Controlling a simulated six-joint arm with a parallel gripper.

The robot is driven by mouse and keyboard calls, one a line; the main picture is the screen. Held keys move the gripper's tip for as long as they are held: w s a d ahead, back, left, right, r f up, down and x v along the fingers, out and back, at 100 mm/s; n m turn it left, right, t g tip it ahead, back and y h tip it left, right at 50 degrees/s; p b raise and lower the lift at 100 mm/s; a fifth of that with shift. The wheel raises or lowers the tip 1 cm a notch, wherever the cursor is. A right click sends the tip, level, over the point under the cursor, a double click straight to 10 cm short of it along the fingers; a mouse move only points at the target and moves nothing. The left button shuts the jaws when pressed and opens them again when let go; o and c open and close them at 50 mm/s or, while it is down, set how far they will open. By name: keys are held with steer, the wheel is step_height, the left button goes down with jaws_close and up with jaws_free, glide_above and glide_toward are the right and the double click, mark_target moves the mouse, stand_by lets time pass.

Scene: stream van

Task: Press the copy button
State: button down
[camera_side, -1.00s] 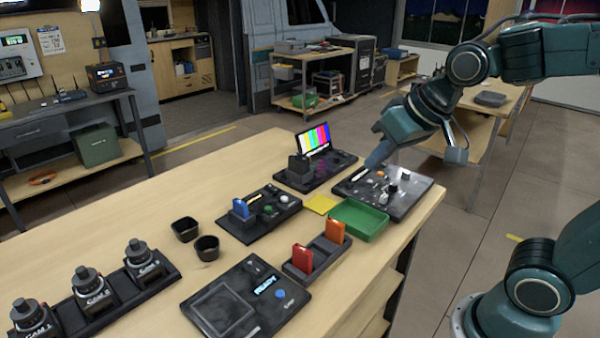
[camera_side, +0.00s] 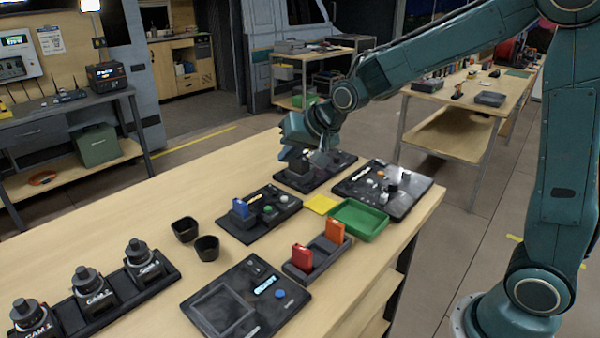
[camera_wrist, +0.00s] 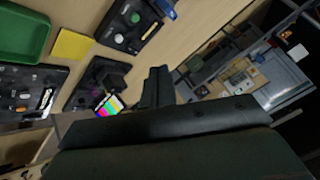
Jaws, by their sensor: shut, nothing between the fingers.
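No copy label is readable, so I cannot tell which button is the copy button. A black unit (camera_side: 262,226) holds a blue card (camera_side: 240,209) and has a green button (camera_side: 268,210) and a pale button. The unit also shows in the wrist view (camera_wrist: 125,35). A flat black device (camera_side: 225,282) at the front has a lit display and a blue button (camera_side: 280,294). My gripper (camera_side: 305,157) is shut and empty above the colour-bar unit at the back. In the wrist view its dark fingers (camera_wrist: 156,86) point over bare table.
The colour-bar screen (camera_wrist: 108,106) is hidden behind my gripper in the side view. A control panel (camera_side: 408,203), green tray (camera_side: 345,232), yellow pad (camera_side: 321,205) and rack (camera_side: 297,275) with red and orange cards stand nearby. Two black cups stand left.

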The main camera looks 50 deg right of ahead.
steer(key=w+f+m, duration=0.1)
steer(key=w+f, duration=0.4)
steer(key=w, duration=0.1)
steer(key=shift+w+a+m+t, duration=0.15)
steer(key=shift+m+t, duration=0.15)
steer(key=shift+t, duration=0.1)
steer(key=shift+f, duration=4.4)
steer(key=shift+f, duration=0.85)
steer(key=shift+r, duration=0.9)
steer(key=shift+r, duration=0.15)
steer(key=shift+r, duration=2.35)
